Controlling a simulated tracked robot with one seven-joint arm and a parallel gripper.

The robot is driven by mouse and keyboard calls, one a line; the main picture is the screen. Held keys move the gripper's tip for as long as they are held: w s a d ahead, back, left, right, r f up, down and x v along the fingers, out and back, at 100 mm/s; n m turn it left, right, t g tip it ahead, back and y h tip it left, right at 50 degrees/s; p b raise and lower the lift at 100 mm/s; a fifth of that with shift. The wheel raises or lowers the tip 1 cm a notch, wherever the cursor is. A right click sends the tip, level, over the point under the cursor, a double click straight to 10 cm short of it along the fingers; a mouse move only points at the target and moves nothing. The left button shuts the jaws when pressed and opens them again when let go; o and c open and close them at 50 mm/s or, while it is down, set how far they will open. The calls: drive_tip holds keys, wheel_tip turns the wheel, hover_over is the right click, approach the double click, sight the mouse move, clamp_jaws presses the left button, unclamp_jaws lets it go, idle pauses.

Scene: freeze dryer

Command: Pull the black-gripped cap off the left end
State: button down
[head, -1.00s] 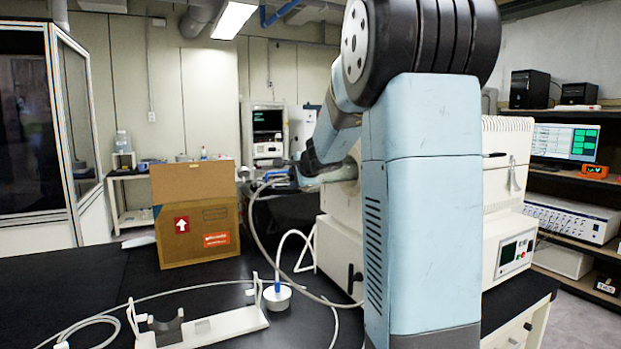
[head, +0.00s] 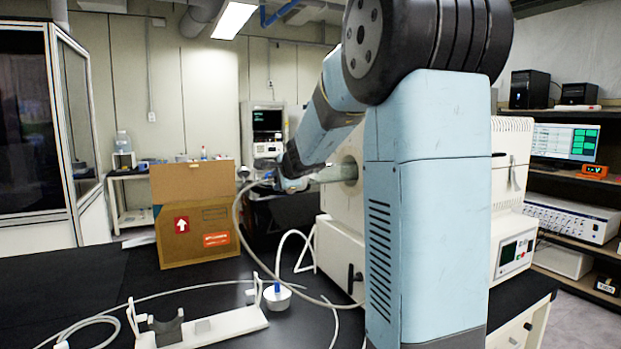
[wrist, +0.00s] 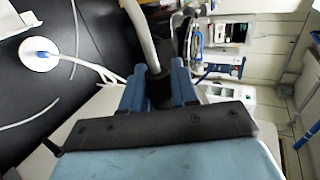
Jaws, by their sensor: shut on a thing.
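The black-gripped cap (wrist: 159,92) sits between the two blue fingers of my gripper (wrist: 157,84), which is shut on its black grip. A pale hose (wrist: 138,30) runs out from the cap. In the head view my gripper (head: 288,184) is at the left end of a clear, greenish tube (head: 332,173). The tube sticks out leftward from a round port in the cream freeze dryer (head: 345,243). My gripper and wrist hide the join of cap and tube, so I cannot tell whether they touch.
A cardboard box (head: 195,235) stands left on the black bench (head: 85,285). A white stand with a dark cradle (head: 205,327) and a white round piece with a blue stem (head: 277,298) lie in front. Hoses loop across the bench.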

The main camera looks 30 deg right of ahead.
drive_tip(key=s+a, duration=0.3)
drive_tip(key=s, duration=0.3)
idle(0.5)
